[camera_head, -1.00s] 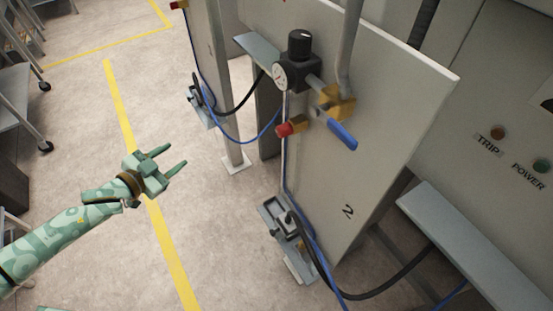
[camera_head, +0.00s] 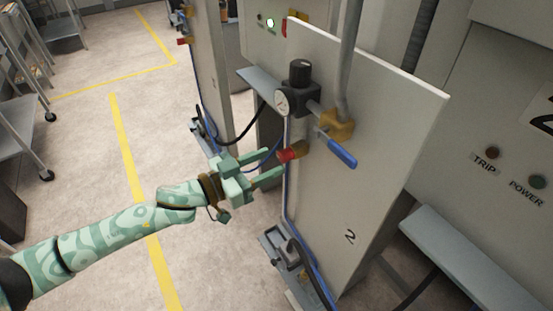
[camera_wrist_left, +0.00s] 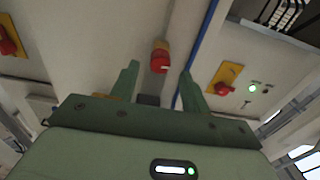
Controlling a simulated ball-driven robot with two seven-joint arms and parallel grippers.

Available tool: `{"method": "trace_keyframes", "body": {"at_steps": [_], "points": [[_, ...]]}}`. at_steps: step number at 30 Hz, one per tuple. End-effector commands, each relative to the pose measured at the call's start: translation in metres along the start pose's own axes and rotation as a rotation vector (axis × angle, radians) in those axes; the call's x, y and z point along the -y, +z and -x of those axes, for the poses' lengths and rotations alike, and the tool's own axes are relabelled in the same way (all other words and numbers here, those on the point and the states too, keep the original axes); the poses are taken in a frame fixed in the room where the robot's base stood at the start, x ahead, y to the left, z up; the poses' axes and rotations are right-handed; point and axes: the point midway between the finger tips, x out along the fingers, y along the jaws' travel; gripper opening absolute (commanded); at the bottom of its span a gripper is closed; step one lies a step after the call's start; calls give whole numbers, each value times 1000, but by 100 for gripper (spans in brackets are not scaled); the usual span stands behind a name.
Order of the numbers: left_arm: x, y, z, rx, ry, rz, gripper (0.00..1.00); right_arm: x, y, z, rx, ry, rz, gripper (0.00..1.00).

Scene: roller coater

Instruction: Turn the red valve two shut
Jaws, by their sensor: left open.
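The red valve (camera_head: 288,156) is a small red knob on a brass-coloured fitting, low on the pipework at the near edge of the panel marked 2. My left gripper (camera_head: 275,163) is open, with its fingers pointing at the knob from the left. In the left wrist view the red valve (camera_wrist_left: 159,62) shows between the two fingertips (camera_wrist_left: 160,76), a little beyond them. Whether a finger touches it cannot be told. My right gripper is not in view.
A blue lever handle (camera_head: 342,153), a yellow block (camera_head: 337,124) and a gauge with a black knob (camera_head: 299,72) sit close by on panel two (camera_head: 390,130). A blue hose runs below. Clear floor (camera_head: 85,185) lies to the left.

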Motion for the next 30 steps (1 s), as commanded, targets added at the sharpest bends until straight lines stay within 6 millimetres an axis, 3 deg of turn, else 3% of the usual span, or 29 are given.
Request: {"method": "trace_keyframes", "body": {"at_steps": [6, 16, 17, 21, 26, 30], "points": [[0, 0, -27, 0, 0, 1, 47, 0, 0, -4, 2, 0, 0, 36], [0, 0, -31, 0, 0, 0, 47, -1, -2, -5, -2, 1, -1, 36], [0, 0, -31, 0, 0, 0, 41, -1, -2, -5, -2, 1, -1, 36], [0, 0, -31, 0, 0, 0, 2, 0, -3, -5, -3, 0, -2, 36], [0, -1, -31, 0, -1, -16, 2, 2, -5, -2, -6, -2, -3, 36], [0, -5, -31, 0, -3, -140, 2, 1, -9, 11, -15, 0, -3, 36]]}}
